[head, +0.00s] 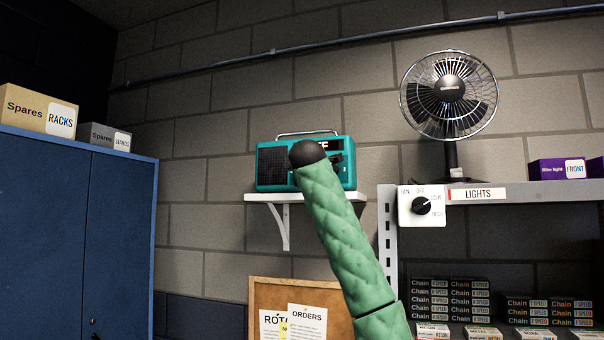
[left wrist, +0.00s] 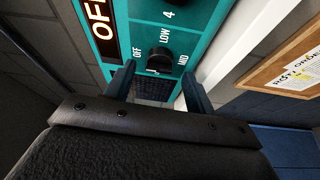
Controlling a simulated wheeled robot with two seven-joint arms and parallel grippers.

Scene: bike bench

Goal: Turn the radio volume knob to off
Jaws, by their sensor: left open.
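The teal radio (head: 273,168) stands on a small white wall shelf (head: 290,197) in the head view. The green padded arm with a dark end covers part of its front, and the radio's knob is hard to make out there. In the left wrist view the radio's teal face (left wrist: 205,20) is close. Its round black volume knob (left wrist: 160,60) has the labels OFF, LOW and MID around it. My left gripper (left wrist: 158,72) is open, with one finger on each side of the knob in the picture. I cannot tell whether the fingers touch it. My right gripper is not in view.
A fan (head: 449,95) stands on the grey shelf at right, above a fan switch box (head: 410,215) with its own black knob. A blue cabinet (head: 45,215) is at left. A cork board (head: 268,292) hangs below the radio shelf. The wall left of the radio is clear.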

